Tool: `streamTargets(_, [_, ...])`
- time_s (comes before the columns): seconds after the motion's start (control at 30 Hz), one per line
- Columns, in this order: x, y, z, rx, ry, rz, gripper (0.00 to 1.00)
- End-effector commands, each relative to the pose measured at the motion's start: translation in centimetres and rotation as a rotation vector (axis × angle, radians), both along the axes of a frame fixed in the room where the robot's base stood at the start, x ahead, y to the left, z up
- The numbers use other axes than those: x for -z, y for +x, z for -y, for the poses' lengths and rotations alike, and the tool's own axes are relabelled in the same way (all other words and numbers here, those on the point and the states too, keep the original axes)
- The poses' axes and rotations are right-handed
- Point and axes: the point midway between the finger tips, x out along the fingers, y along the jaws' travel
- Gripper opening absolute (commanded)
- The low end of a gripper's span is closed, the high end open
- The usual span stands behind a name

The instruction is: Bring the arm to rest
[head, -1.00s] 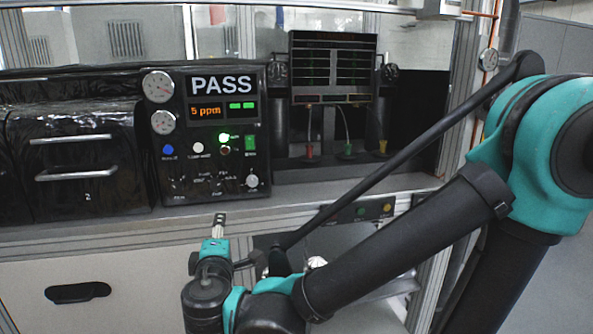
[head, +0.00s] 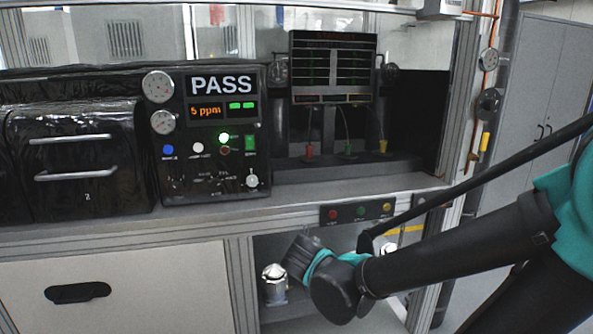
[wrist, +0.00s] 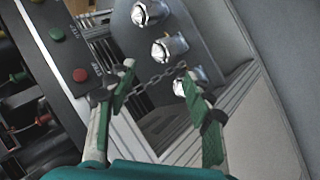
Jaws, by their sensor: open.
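My gripper (wrist: 160,92) shows in the wrist view with its two green-padded fingers spread apart and nothing between them. A chain and shiny metal parts show beyond the fingertips, apart from the pads as far as I can tell. In the head view my arm comes in from the right and reaches low in front of the bench. Its dark wrist end hangs beside the open bay under the worktop. The gripper fingers themselves cannot be made out in the head view.
The test panel (head: 213,135) reads PASS and 5 ppm. A button strip (head: 358,212) sits on the bench edge above my wrist. A domed metal fitting (head: 274,283) stands in the bay, close to my wrist; several show in the wrist view (wrist: 169,47). The worktop front (head: 280,194) is clear.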

Motion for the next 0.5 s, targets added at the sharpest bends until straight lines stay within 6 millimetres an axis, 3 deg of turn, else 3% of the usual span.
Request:
streamTargets(0.03, [0.9,-0.3,1.8,0.055,0.034,-0.031,0.52])
streamTargets(0.2, [3.8,-2.0,5.8,0.211,0.170,-0.128,0.52])
streamTargets(0.5, [7.5,-5.7,10.3,0.480,0.451,-0.241,0.52])
